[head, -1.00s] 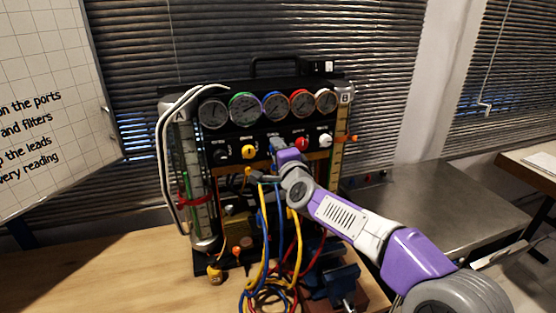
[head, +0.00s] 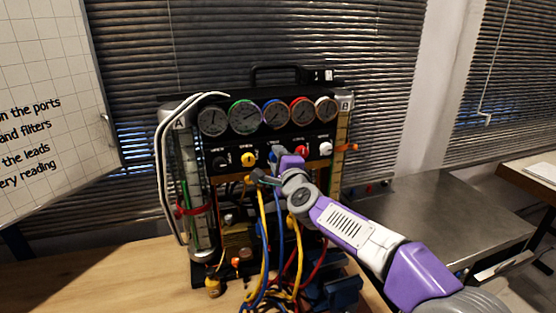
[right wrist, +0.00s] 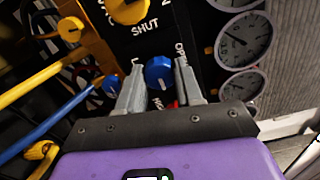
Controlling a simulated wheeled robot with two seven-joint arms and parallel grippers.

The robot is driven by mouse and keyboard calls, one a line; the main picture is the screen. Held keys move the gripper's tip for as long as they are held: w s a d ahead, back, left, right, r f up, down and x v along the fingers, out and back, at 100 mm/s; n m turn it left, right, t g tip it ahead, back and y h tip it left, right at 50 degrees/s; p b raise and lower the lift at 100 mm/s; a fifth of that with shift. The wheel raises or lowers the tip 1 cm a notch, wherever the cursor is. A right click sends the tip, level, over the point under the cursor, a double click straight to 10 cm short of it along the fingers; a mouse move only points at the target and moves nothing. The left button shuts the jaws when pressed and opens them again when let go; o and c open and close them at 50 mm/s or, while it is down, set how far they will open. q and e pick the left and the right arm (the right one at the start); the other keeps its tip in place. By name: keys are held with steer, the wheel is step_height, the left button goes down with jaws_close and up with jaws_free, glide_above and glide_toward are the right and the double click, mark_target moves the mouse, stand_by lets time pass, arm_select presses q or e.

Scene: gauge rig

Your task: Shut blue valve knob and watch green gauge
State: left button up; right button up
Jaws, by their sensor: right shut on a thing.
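The rig (head: 262,91) is a black panel with a row of round gauges above a row of coloured knobs. The green-rimmed gauge (head: 245,117) is second from the left and unobstructed; its needle is too small to read surely. My left gripper is not in view.
A yellow knob (head: 249,159) and a red knob (head: 302,152) flank the gripper; a white knob (head: 325,149) is farther right. Yellow, blue and red leads hang below. A blue vise (head: 338,291) stands in front. The wooden table is clear at left.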

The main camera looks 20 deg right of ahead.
steer(key=o, duration=1)
steer(key=shift+o, duration=0.2)
steer(key=s, duration=0.7)
steer(key=shift+s+d, duration=0.15)
steer(key=shift+s, duration=0.15)
